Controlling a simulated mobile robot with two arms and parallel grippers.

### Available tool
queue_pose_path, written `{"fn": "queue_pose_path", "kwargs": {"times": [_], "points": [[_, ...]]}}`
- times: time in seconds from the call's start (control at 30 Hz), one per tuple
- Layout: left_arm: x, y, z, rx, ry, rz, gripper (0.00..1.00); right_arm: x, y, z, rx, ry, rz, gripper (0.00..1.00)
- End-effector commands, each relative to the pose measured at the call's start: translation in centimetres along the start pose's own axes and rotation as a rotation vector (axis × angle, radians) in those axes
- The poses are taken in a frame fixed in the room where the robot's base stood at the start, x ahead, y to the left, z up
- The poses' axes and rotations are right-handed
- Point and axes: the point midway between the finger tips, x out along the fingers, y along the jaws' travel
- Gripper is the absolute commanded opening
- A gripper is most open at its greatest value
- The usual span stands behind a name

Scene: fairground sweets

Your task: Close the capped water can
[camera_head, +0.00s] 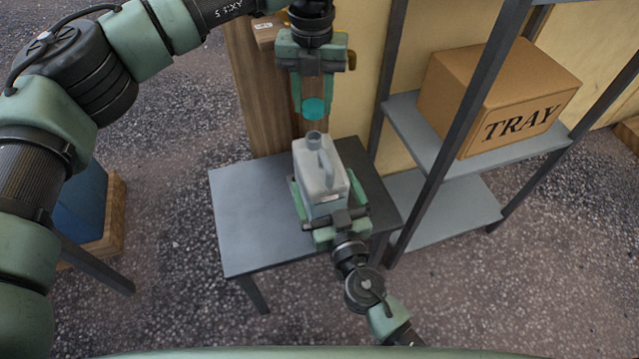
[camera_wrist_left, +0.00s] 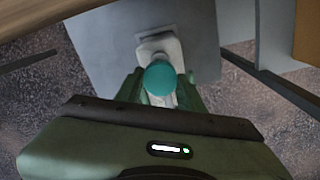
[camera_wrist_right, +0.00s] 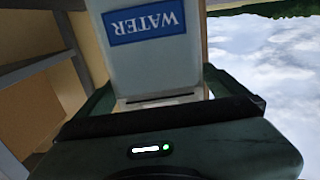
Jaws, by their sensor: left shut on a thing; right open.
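The pale grey water can (camera_head: 318,172) stands upright on the small grey table, its open neck (camera_head: 313,140) facing up. My left gripper (camera_head: 313,98) is shut on the round teal cap (camera_head: 314,110) and holds it above the neck, with a gap between them. In the left wrist view the cap (camera_wrist_left: 160,78) covers part of the can (camera_wrist_left: 152,45). My right gripper (camera_head: 327,195) is open, with its fingers on either side of the can's body. The right wrist view shows the can (camera_wrist_right: 160,65) between those fingers, with a blue WATER label (camera_wrist_right: 145,22).
The small grey table (camera_head: 245,215) is bare left of the can. A metal shelf rack (camera_head: 420,135) stands close on the right and carries a cardboard box (camera_head: 500,95) marked TRAY. A wooden post (camera_head: 262,100) rises behind the table. A blue thing (camera_head: 85,205) stands at the left.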

Motion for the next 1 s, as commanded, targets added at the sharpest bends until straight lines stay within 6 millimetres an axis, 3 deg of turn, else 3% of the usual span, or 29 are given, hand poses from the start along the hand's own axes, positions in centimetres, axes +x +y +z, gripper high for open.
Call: {"fn": "queue_pose_path", "kwargs": {"times": [0.1,0.3,0.67,0.9,1.0], "points": [[0.0,0.0,0.0,0.0,0.0,0.0,0.0,1.9,0.0,-0.1,0.0,0.001,0.002,1.0],[0.0,0.0,0.0,0.0,0.0,0.0,0.0,3.5,0.0,0.0,0.0,0.0,0.0,1.0],[0.0,0.0,0.0,0.0,0.0,0.0,0.0,3.8,0.0,0.0,-0.001,0.0,0.0,0.97],[0.0,0.0,0.0,0.0,0.0,0.0,0.0,3.8,0.0,0.0,-0.001,0.0,0.0,0.3],[0.0,0.0,0.0,0.0,0.0,0.0,0.0,3.8,0.0,0.0,-0.001,0.0,0.0,0.09]]}}
